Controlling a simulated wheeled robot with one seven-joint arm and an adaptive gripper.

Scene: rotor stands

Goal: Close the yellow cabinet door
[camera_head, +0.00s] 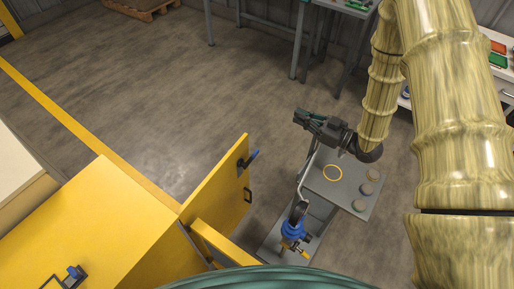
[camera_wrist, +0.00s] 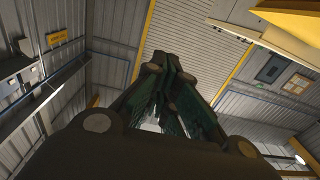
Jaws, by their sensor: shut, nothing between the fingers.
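The yellow cabinet (camera_head: 110,218) stands at the lower left in the head view. Its yellow door (camera_head: 212,180) stands open, swung out to the right, with a blue latch (camera_head: 254,155) and a dark handle (camera_head: 247,195) on it. A second yellow panel (camera_head: 222,243) juts out below the door. My gripper (camera_head: 302,117) is up and right of the door, apart from it, pointing left. In the wrist view the finger pads (camera_wrist: 170,95) come together with nothing seen between them. The cabinet does not clearly show in the wrist view.
A grey cart (camera_head: 335,200) with round parts and a yellow ring stands right of the door. A blue device (camera_head: 296,228) sits on its lower level. A workbench (camera_head: 345,8) is at the back. Open floor (camera_head: 165,95) lies left of my gripper.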

